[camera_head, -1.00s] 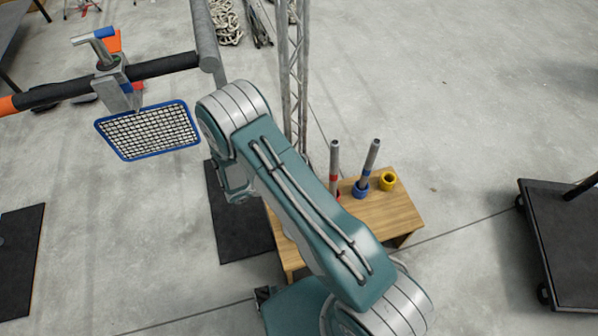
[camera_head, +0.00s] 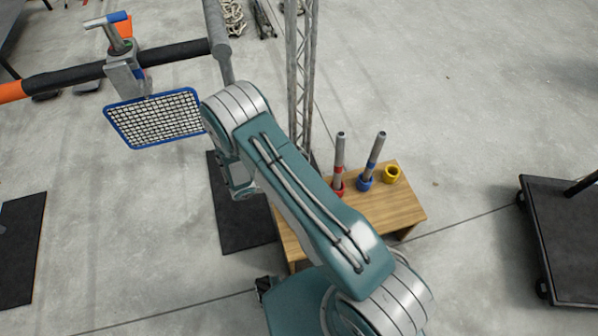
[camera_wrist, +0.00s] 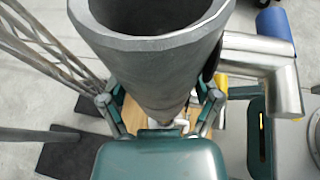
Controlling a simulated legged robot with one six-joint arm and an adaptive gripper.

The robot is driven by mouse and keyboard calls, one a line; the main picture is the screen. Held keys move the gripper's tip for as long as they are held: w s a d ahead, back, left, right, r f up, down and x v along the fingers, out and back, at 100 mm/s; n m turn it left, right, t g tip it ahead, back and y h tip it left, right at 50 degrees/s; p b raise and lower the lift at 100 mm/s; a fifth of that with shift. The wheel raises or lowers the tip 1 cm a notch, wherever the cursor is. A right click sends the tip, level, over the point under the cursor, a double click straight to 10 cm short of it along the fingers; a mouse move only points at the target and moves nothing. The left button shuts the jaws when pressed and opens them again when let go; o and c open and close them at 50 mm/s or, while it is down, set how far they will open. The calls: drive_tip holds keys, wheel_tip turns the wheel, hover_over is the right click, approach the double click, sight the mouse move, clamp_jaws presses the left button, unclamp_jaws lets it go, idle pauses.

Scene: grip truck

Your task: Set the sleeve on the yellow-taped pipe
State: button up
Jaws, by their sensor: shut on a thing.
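My gripper (camera_wrist: 160,112) has its two fingers closed on a dark grey hollow tube (camera_wrist: 150,70), whose open end faces the wrist camera. Whether this tube is the sleeve is not clear, and its lower end is hidden. A red-banded pipe (camera_head: 340,154) and a tilted blue-banded pipe (camera_head: 374,153) stand in collars on a wooden bench (camera_head: 405,212). A yellow ring (camera_head: 392,174) sits right of them, with no pipe visible in it. No yellow-taped pipe is clearly identifiable.
A lattice post (camera_head: 301,75) stands behind the bench. A dark bar (camera_head: 75,75) carries a clamp and a blue-framed mesh (camera_head: 155,118) at left. A black trolley (camera_head: 565,240) stands at right.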

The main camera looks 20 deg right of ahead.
drive_tip(key=shift+d, duration=0.45)
drive_tip(key=shift+a+f, duration=0.1)
drive_tip(key=shift+f, duration=0.1)
drive_tip(key=shift+a+f, duration=0.2)
drive_tip(key=shift+f, duration=0.1)
drive_tip(key=shift+d+f, duration=0.2)
drive_tip(key=shift+f, duration=0.2)
drive_tip(key=shift+a+f, duration=0.1)
drive_tip(key=shift+f, duration=0.95)
drive_tip(key=shift+f, duration=2.45)
drive_tip(key=shift+f, duration=0.25)
drive_tip(key=o, duration=1.1)
